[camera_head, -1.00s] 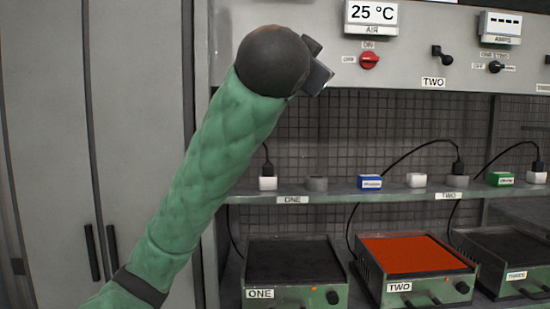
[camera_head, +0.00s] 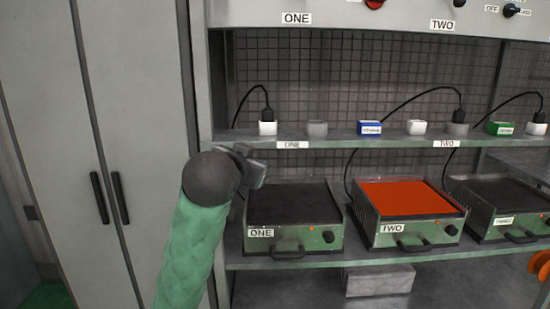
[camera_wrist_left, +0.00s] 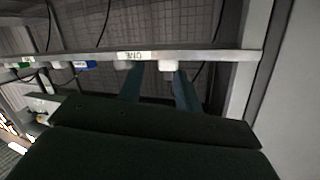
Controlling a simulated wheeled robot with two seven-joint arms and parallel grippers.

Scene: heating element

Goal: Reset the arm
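My left arm, in a green sleeve with a dark round wrist, rises from the bottom of the head view. Its left gripper (camera_head: 254,168) is small there, just in front of the left end of the shelf and beside heating unit ONE (camera_head: 294,218). In the left wrist view, the two bluish fingers of the gripper (camera_wrist_left: 158,82) stand apart with nothing visible between them, so it is open. The fingers point toward the shelf edge (camera_wrist_left: 220,57) and its upside-down ONE label. My right gripper is not in view.
Heating unit TWO (camera_head: 410,200) has an orange-red top; another unit (camera_head: 500,205) stands right of it. The shelf (camera_head: 350,141) carries plugs and small blocks, including a blue one (camera_head: 369,128). A grey cabinet (camera_head: 130,120) stands left. A pale block (camera_head: 380,280) lies below.

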